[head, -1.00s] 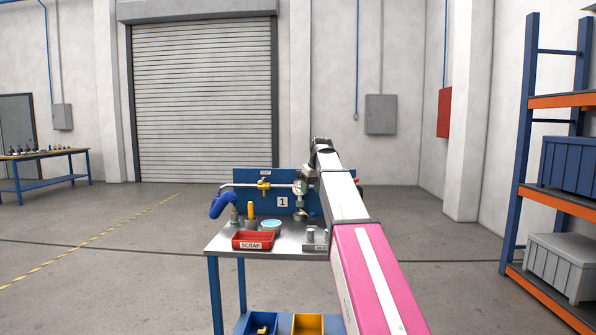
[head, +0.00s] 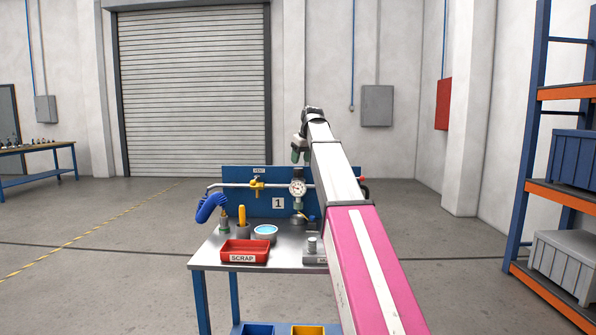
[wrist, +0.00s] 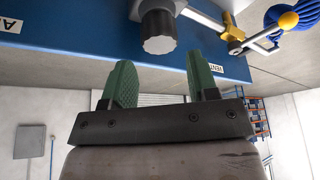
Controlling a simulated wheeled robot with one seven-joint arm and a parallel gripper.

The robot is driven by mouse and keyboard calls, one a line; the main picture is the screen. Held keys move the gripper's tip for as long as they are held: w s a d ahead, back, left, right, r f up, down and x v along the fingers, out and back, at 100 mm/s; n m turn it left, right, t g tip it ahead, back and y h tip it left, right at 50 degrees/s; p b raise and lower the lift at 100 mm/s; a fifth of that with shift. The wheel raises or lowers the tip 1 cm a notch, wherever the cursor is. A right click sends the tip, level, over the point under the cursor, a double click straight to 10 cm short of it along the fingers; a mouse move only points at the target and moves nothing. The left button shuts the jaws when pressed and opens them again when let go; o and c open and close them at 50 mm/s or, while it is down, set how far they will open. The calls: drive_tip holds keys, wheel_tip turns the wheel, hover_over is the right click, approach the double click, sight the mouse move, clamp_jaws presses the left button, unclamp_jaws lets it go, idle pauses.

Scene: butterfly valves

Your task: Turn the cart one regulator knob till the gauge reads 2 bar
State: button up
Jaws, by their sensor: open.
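Cart one (head: 196,262) has a blue back panel with a "1" plate. The white round gauge (head: 297,187) stands on the pipe there; its needle is too small to read. In the upside-down wrist view, a regulator knob (wrist: 160,32) with a dark body and ridged grey face sits on the pipe. My gripper (wrist: 162,80) is open, with its two green fingers apart and nothing between them. The knob lies beyond the fingertips, roughly in line with the gap, apart from them. In the head view my gripper (head: 298,153) is above the gauge in the picture.
A yellow valve (head: 257,186) sits left of the gauge, and a blue coiled hose (head: 209,207) hangs at the pipe's left end. A red scrap tray (head: 245,252), a blue-topped bowl (head: 265,232) and a yellow-handled tool (head: 242,216) stand on the cart top.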

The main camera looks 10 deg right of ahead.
sight(298, 169)
drive_tip(key=x, duration=0.5)
drive_tip(key=shift+w+f, duration=0.15)
drive_tip(key=shift+f, duration=0.1)
drive_tip(key=c, duration=0.7)
drive_tip(key=shift+o, duration=0.2)
